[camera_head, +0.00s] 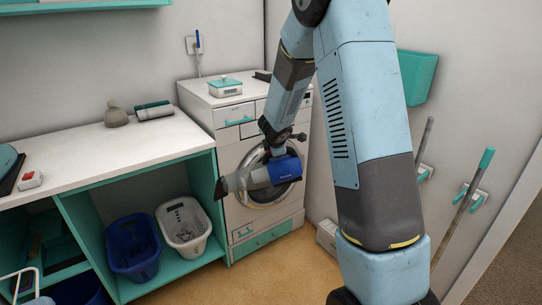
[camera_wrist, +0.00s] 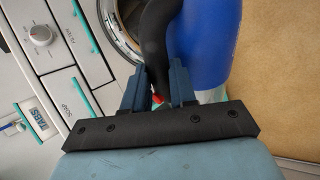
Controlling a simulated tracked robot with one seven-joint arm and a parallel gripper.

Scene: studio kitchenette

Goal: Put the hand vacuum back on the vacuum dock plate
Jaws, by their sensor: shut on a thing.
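In the wrist view my gripper's two fingers (camera_wrist: 158,82) close on the vacuum's black handle (camera_wrist: 158,42), beside the blue body (camera_wrist: 206,40). I cannot pick out the vacuum dock plate for certain. A dark flat item (camera_head: 262,75) lies on top of the washing machine, partly hidden by my arm.
The washing machine (camera_head: 232,113) carries a teal-lidded box (camera_head: 225,87). Blue (camera_head: 132,247) and white (camera_head: 184,224) baskets stand beneath. Long-handled tools (camera_head: 463,212) hang on the right wall.

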